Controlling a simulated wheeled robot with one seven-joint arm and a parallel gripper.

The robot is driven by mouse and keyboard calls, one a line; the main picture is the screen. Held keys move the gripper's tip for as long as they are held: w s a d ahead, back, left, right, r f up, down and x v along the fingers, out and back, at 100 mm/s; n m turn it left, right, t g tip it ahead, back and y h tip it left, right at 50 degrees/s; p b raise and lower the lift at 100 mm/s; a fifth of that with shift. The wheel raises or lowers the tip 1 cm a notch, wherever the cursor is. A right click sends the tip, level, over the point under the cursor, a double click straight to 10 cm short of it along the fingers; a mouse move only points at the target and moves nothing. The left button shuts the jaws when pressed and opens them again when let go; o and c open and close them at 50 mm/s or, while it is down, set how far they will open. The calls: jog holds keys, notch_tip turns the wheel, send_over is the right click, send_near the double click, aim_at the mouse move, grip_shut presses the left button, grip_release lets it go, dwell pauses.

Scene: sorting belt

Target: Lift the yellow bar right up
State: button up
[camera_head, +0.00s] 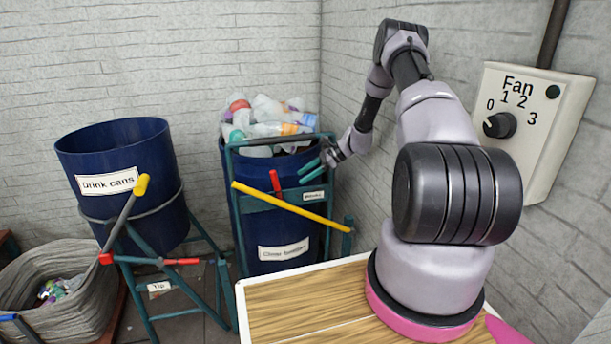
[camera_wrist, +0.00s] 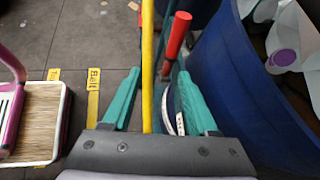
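The yellow bar (camera_head: 290,206) slants down to the right across the front of the rack around the bottle bin. Its right end meets a teal post (camera_head: 348,236). My gripper (camera_head: 308,172) is above the bar in the head view, its teal fingers pointing left and down. In the wrist view my gripper (camera_wrist: 159,73) is open, with its fingers well apart. The yellow bar (camera_wrist: 147,60) shows in the gap between them, closer to the left finger. The palm hides its lower part. No contact is visible.
A red handle (camera_head: 275,182) stands beside the bar, also in the wrist view (camera_wrist: 176,35). The blue bottle bin (camera_head: 285,235) is behind. Left are the "Drink cans" bin (camera_head: 125,150) with its yellow-tipped lever (camera_head: 125,212), and a basket (camera_head: 62,315). A fan switch (camera_head: 499,125) is right.

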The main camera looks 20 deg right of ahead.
notch_tip(320, 180, up, 10)
dwell(0.6)
